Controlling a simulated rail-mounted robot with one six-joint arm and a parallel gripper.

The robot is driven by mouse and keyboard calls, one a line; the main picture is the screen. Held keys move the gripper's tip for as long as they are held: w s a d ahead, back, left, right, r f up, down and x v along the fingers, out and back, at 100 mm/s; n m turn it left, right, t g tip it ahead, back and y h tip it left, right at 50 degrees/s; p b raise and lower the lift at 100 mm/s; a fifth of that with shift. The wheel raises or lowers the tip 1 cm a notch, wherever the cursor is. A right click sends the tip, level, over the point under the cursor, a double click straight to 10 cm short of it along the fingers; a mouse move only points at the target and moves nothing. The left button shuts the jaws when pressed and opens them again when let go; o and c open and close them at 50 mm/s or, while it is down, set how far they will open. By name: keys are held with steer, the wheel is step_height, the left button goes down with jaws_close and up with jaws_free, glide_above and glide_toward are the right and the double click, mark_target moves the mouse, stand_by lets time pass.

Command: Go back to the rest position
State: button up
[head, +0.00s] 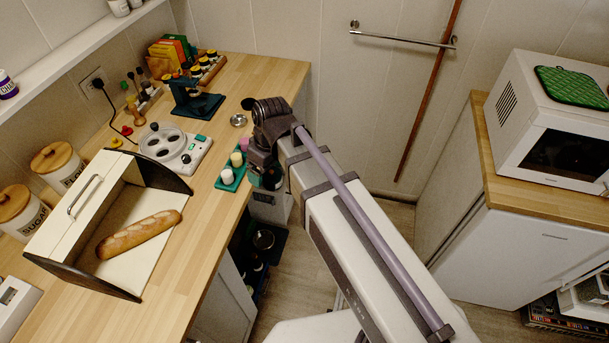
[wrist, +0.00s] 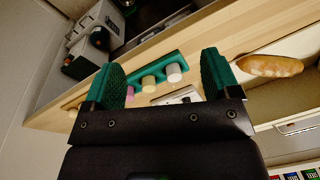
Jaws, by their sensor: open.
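My gripper (wrist: 162,65) shows in the wrist view with its two green-padded fingers wide apart and nothing between them. In the head view my arm reaches up to the counter's right edge and bends down there; the fingers are hard to make out. A small teal tray (head: 226,186) with white, yellow and pink cups stands on the counter just left of my wrist. In the wrist view the tray (wrist: 181,66) appears beyond the fingers, apart from them.
An open bread bin (head: 90,245) holds a baguette (head: 139,234) on the wooden counter (head: 262,75). A microwave (head: 555,125) stands right. Floor (head: 310,250) between is clear.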

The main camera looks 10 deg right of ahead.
steer(key=s+d+m+h, duration=0.1)
steer(key=s+d+m, duration=0.2)
steer(key=d, duration=0.5)
steer(key=s+d+m, duration=0.4)
steer(key=d+m, duration=0.2)
steer(key=d, duration=0.2)
steer(key=shift+d+h, duration=0.35)
steer(key=shift+h, duration=0.05)
steer(key=shift+w+f, duration=0.1)
